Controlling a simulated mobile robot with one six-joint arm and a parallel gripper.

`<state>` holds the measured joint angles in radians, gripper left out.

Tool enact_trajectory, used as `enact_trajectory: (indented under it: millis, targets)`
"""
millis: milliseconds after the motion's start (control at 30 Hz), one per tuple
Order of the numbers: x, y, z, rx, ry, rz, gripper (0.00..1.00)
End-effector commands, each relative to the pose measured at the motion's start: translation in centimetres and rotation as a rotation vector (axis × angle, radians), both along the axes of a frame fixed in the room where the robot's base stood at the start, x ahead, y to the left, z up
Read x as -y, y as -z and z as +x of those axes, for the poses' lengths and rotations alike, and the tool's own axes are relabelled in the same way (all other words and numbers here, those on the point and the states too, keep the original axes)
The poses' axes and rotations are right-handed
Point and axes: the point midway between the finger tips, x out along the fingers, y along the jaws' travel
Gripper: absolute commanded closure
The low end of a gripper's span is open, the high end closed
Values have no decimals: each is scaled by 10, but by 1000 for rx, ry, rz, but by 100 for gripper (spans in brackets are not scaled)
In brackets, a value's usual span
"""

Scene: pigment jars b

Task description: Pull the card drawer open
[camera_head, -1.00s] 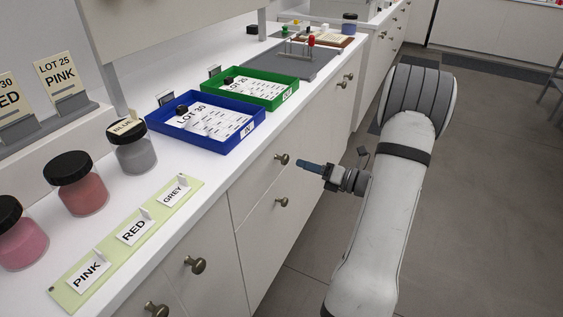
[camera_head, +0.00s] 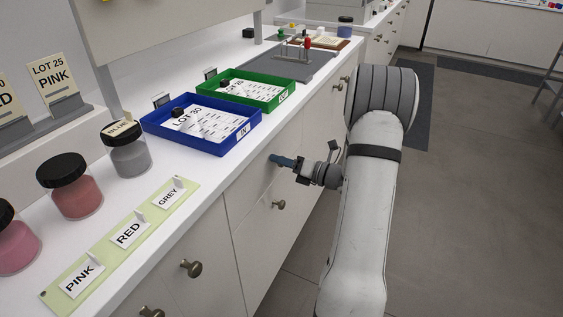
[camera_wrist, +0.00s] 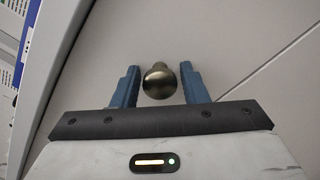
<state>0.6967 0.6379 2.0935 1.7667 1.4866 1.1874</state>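The card drawer's pale front (camera_head: 254,186) is in the cabinet below the blue tray, and it looks shut. In the wrist view its round brass knob (camera_wrist: 159,81) sits between the two blue fingers of my gripper (camera_wrist: 160,88). The fingers are apart, with a visible gap on each side of the knob. In the head view my gripper (camera_head: 282,161) is at the drawer front, and its fingers hide the knob.
A blue tray (camera_head: 222,147) and a green tray (camera_head: 262,104) stand on the white counter above. A lower knob (camera_head: 278,205) and another knob (camera_head: 191,268) stick out of nearby fronts. Jars stand at left. The floor (camera_head: 455,190) at right is clear.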

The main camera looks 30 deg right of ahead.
Motion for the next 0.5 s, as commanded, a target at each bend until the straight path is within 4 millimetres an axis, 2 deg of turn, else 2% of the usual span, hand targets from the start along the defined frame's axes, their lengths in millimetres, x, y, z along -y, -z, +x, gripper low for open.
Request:
enact_trajectory:
  millis: [33,400,500]
  targets:
    - [0,0,0,0,0,0,65]
    - [0,0,0,-1,-1,0,95]
    - [-1,0,0,-1,-1,0,100]
